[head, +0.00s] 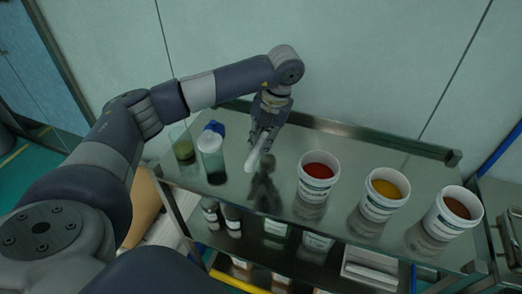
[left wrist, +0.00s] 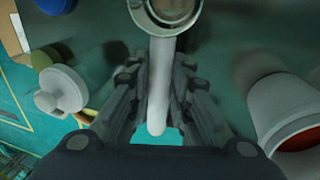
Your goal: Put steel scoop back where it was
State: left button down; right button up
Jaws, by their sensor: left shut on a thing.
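My left gripper (head: 264,138) is shut on the steel scoop (head: 252,160) over the left-middle part of the steel table. In the head view the scoop is a pale, slim shape slanting down to the left from the fingertips. In the left wrist view the pale scoop handle (left wrist: 159,90) lies between the fingers of my left gripper (left wrist: 158,85). A round metal part (left wrist: 172,14) shows at its far end, cut off by the top edge. The exact gap between scoop and tabletop cannot be told. My right gripper is not in view.
The steel table (head: 290,137) has a raised back rim. Left of the scoop stand a white-capped bottle (head: 211,145), a blue-capped item (head: 214,127) and a green-filled vessel (head: 183,150). To the right are tubs of red (head: 318,171), yellow (head: 385,188) and brown (head: 454,208) material.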

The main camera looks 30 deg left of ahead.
pick_arm(q)
jog(key=shift+s+f, duration=0.1)
jog(key=shift+f, duration=0.6)
jog(key=f, duration=0.1)
jog(key=f+p, duration=0.1)
jog(key=f, duration=0.1)
jog(key=shift+w+f, duration=0.2)
jog(key=shift+f, duration=0.25)
jog(key=c, duration=1.5)
grip_release()
jog(key=shift+a, duration=0.1)
jog(key=shift+o, duration=0.2)
jog(key=shift+r, duration=0.4)
jog(key=b+v, duration=0.1)
jog(key=v, duration=1)
jog(key=shift+r+b, duration=0.3)
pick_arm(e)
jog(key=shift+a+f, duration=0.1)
